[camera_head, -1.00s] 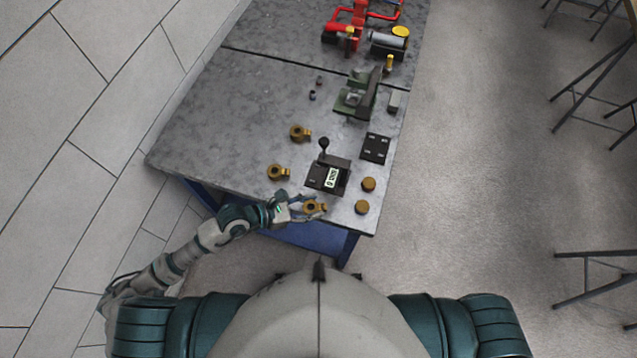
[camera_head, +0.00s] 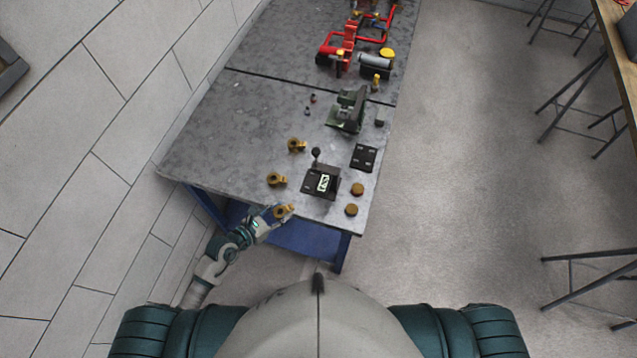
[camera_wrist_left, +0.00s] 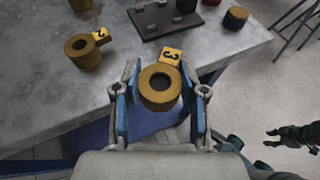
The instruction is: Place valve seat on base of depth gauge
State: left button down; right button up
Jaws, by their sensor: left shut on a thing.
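My left gripper (camera_head: 284,211) is shut on a brass ring-shaped valve seat (camera_wrist_left: 160,86) with a yellow tag marked 3. It holds this ring at the table's front edge, left of and nearer than the depth gauge (camera_head: 321,183). The gauge has a dark base, a lit display and a ball-topped lever; its dark base plate (camera_wrist_left: 151,28) is at the top of the left wrist view. A second brass valve seat (camera_head: 276,179), tagged 2 in the left wrist view (camera_wrist_left: 82,51), lies left of the gauge. A third (camera_head: 297,145) lies farther back. My right gripper (camera_wrist_left: 292,137) appears small at right.
Two brass round pieces (camera_head: 357,189) (camera_head: 351,209) stand right of the gauge. A dark plate (camera_head: 364,157), a green device (camera_head: 348,110) and red pipework (camera_head: 345,45) lie farther back. Table surface (camera_head: 225,145) left of the valve seats is clear.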

pick_arm(q)
jog(key=p, duration=0.1)
send_near(316, 183)
jog(key=w+d, duration=0.1)
jog(key=w, duration=0.1)
jog(key=w+d+r, duration=0.1)
jog(key=d, duration=0.1)
jog(key=shift+w+d+r, duration=0.1)
jog(key=shift+w+d, duration=0.15)
jog(key=shift+w, duration=0.1)
jog(key=shift+w+d, duration=0.2)
jog(key=shift+d, duration=0.1)
jog(key=shift+w+d, duration=1.1)
jog(key=shift+d, duration=0.05)
jog(key=shift+w+d+f, duration=0.15)
jog(key=shift+f, duration=0.25)
jog(key=shift+w+d+f, duration=0.15)
jog(key=shift+f, duration=0.2)
jog(key=shift+a, duration=0.1)
jog(key=shift+s+a+f, duration=0.1)
jog(key=c, duration=0.9)
grip_release()
